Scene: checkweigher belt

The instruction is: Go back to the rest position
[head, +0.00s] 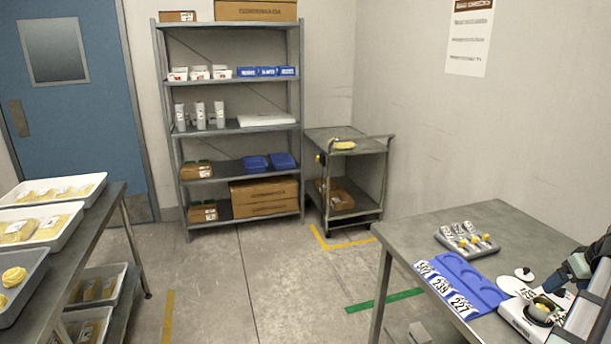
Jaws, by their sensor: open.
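My gripper (564,282) shows at the right edge, dark and partly cut off by the frame. It is over the right-hand table (408,232), close above a small round container (541,312) with greenish contents. The container sits on a white scale-like device (515,314). The fingers are small here, and I see nothing held between them. I cannot tell whether they touch the container.
A blue tray (462,268) with round recesses and number labels lies left of the device. Behind it is a grey rack (450,241) with several small yellow-topped items. A white disc (524,274) lies nearby. Shelving (236,130), a cart (383,146) and a tray-laden table (117,192) stand farther off.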

